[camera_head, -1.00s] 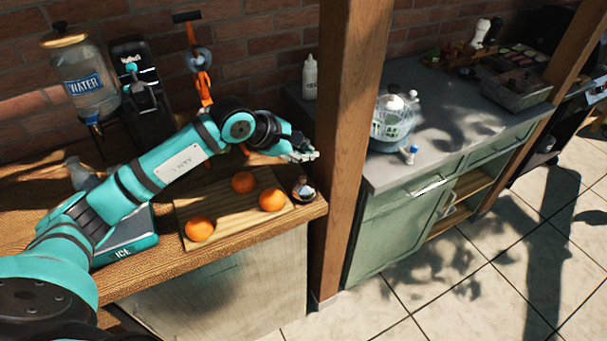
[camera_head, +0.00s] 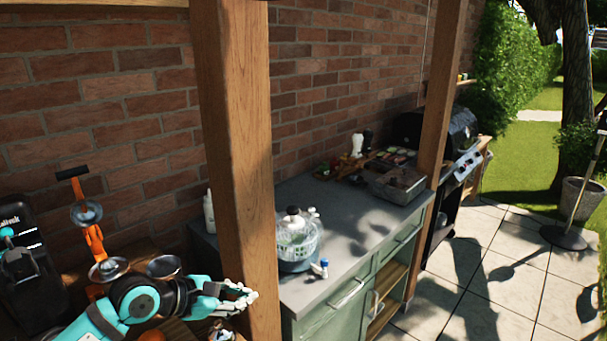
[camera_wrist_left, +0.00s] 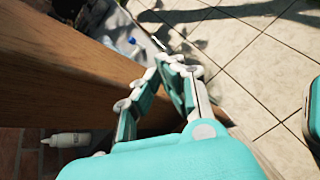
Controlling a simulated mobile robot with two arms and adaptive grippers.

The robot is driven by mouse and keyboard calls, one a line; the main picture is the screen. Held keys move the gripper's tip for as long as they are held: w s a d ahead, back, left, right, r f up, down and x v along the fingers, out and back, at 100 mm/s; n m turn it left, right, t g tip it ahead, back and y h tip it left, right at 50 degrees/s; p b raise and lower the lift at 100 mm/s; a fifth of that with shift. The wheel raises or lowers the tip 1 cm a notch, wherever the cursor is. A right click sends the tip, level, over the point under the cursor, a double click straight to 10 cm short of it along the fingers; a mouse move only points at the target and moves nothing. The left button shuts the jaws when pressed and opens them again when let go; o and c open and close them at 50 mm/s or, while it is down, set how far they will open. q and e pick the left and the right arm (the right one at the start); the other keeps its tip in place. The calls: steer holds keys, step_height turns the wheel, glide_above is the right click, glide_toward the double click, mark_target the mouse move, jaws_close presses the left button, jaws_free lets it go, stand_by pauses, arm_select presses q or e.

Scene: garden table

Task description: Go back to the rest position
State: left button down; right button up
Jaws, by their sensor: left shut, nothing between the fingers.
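My left gripper (camera_head: 243,296) is at the lower middle of the head view, in front of the near wooden post (camera_head: 236,150). Its fingers are shut and hold nothing. In the left wrist view the fingertips (camera_wrist_left: 172,62) meet close to the post (camera_wrist_left: 95,85); I cannot tell whether they touch it. My right gripper is not in the head view.
A white bottle (camera_head: 209,212) is behind the post's left side. An orange juicer (camera_head: 94,240) stands left.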

arm_select(q)
steer(key=s+d+r+n+t+h, duration=0.5)
steer(key=d+r+n+t+h, duration=0.2)
steer(key=r+n, duration=0.4)
steer(key=a+f+n+t+y, duration=0.25)
steer(key=a+n+y, duration=0.4)
steer(key=n, duration=0.45)
steer(key=a+f+n+t+y, duration=0.25)
steer(key=a+n+y, duration=0.25)
steer(key=n+y, duration=0.5)
steer(key=s+a+f+n+g+y, duration=0.2)
steer(key=s+a+f+n+g, duration=0.3)
steer(key=f+n, duration=0.5)
steer(key=s+d+f+n+g+h, duration=0.15)
steer(key=s+f+n+g, duration=0.4)
steer(key=s, duration=0.55)
steer(key=s+d+f+n+g+h, duration=0.1)
steer(key=s+d+f+n+g, duration=0.15)
steer(key=s+f+g, duration=0.55)
steer(key=s+f+m+t+b, duration=0.1)
steer(key=s+f, duration=0.2)
steer(key=f, duration=2.4)
steer(key=s+a+f+g+b, duration=0.1)
steer(key=s+a+f, duration=0.1)
steer(key=s+f, duration=1.5)
steer(key=shift+s+a+f+b, duration=0.15)
steer(key=shift+a+f+b, duration=0.15)
steer(key=shift+f, duration=0.55)
